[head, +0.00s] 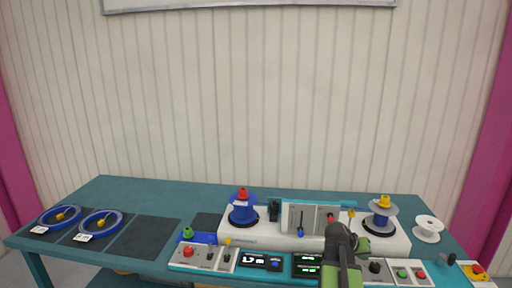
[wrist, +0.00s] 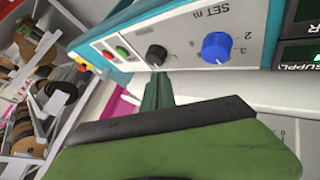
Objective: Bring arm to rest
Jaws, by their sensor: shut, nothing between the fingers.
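My arm (head: 342,262), green and dark grey, rises at the lower right of the head view in front of the winding machine (head: 262,242). My gripper (wrist: 157,92) shows in the wrist view as green and black parts in the lower middle. It is shut and empty. Beyond it is a tilted control panel (wrist: 180,42) with a blue knob (wrist: 216,47), a black knob (wrist: 156,55) and red and green buttons. In the head view my gripper's fingertips are hard to make out against the machine.
The teal bench (head: 160,196) carries a blue reel (head: 243,212) and a grey-blue reel (head: 380,218) on the machine. A white spool (head: 428,228) stands at right. Two blue cable coils (head: 101,222) lie on dark mats at left. A rack (wrist: 40,85) shows in the wrist view.

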